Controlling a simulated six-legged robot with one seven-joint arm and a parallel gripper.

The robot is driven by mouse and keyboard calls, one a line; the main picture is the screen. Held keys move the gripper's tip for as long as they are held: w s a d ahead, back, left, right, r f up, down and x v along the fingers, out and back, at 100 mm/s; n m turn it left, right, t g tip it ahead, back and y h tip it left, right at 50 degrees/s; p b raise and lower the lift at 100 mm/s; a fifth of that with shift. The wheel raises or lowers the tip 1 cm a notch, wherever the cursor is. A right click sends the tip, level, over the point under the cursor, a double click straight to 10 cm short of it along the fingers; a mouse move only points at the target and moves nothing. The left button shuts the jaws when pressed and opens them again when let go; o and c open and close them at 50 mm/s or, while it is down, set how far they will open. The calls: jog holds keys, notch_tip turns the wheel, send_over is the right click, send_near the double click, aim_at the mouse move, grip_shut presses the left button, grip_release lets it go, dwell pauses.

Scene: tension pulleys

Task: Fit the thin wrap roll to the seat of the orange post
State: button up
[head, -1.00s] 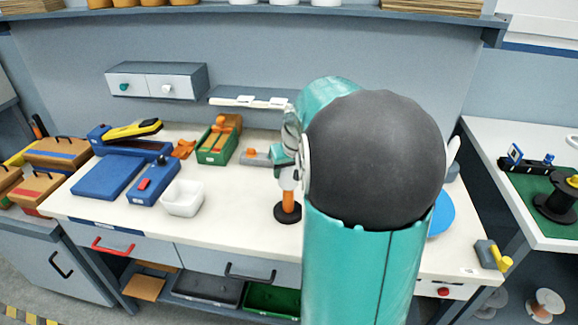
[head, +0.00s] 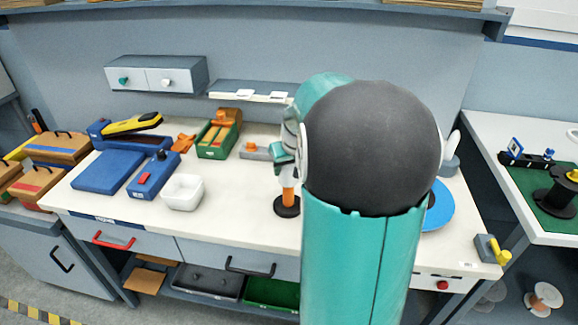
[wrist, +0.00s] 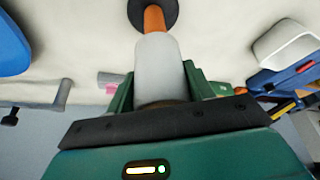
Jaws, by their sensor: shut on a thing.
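The thin wrap roll is a pale grey-white cylinder (wrist: 158,62) held upright between the green fingers of my gripper (wrist: 160,88). The roll's lower part also shows in the head view (head: 288,178). The orange post (wrist: 154,18) stands on a round black base (head: 287,208). A short stretch of orange (head: 287,195) shows between the roll's lower end and the base. The roll is in line with the post, its end touching or around it; I cannot tell how far the post goes inside. My gripper is partly hidden by my arm in the head view.
A white bin (head: 182,192) and a blue box with a red button (head: 152,178) are left of the post. A green tray (head: 218,138) and a grey tool with an orange end (head: 262,152) lie behind. A blue disc (head: 439,207) is to the right. The bench front is clear.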

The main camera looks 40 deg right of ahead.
aim_at(289, 189)
jog(key=shift+f, duration=0.15)
jog(key=shift+f, duration=1.35)
jog(key=shift+f, duration=0.1)
dwell(0.3)
jog(key=shift+f, duration=1.4)
jog(key=shift+f, duration=0.1)
jog(key=shift+f, duration=1.2)
jog(key=o, duration=1.1)
